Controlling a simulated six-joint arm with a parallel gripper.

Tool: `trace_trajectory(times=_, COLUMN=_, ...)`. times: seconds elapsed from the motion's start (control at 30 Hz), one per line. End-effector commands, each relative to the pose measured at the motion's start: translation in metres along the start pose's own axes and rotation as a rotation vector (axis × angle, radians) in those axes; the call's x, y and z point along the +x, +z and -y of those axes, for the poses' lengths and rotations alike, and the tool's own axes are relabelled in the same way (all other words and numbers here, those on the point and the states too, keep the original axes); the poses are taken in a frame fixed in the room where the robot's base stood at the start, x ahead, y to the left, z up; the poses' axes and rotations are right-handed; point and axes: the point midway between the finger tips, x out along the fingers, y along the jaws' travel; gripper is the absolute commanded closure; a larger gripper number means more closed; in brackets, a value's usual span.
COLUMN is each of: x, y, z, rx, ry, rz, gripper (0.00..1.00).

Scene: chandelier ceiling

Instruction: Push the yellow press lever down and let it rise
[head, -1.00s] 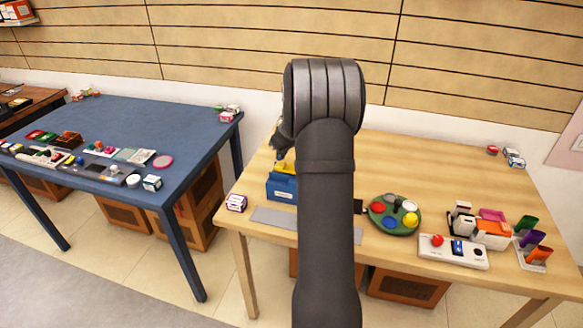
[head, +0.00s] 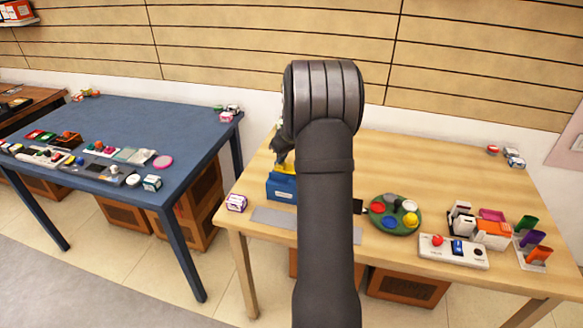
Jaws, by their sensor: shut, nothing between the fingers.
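The yellow press lever (head: 285,168) shows as a small patch above a blue press base (head: 281,187) on the wooden table, left of my arm. Most of the lever is hidden by my gripper and arm. My gripper (head: 281,161) is shut and empty. Its dark tip is at the lever, seemingly just above or touching it; I cannot tell which. The right part of the press is behind my arm.
A grey strip (head: 270,216) lies in front. A green round tray (head: 380,221) with coloured pieces and a white button panel (head: 453,251) are to the right. The table's back is largely clear.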

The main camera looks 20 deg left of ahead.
Motion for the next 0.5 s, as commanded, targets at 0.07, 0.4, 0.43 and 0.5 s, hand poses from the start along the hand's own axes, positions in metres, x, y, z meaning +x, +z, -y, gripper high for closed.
trace_trajectory(times=0.07, x=0.0044, y=0.002, z=0.0001, rx=0.001, ry=-0.001, rz=0.001, gripper=1.0)
trace_trajectory(times=0.4, x=0.0073, y=0.0036, z=-0.0002, rx=0.001, ry=-0.001, rz=0.001, gripper=1.0)
trace_trajectory(times=0.43, x=0.0079, y=0.004, z=-0.0003, rx=0.001, ry=-0.001, rz=0.001, gripper=1.0)
trace_trajectory(times=0.5, x=0.0095, y=0.0048, z=-0.0004, rx=0.001, ry=-0.001, rz=0.001, gripper=1.0)
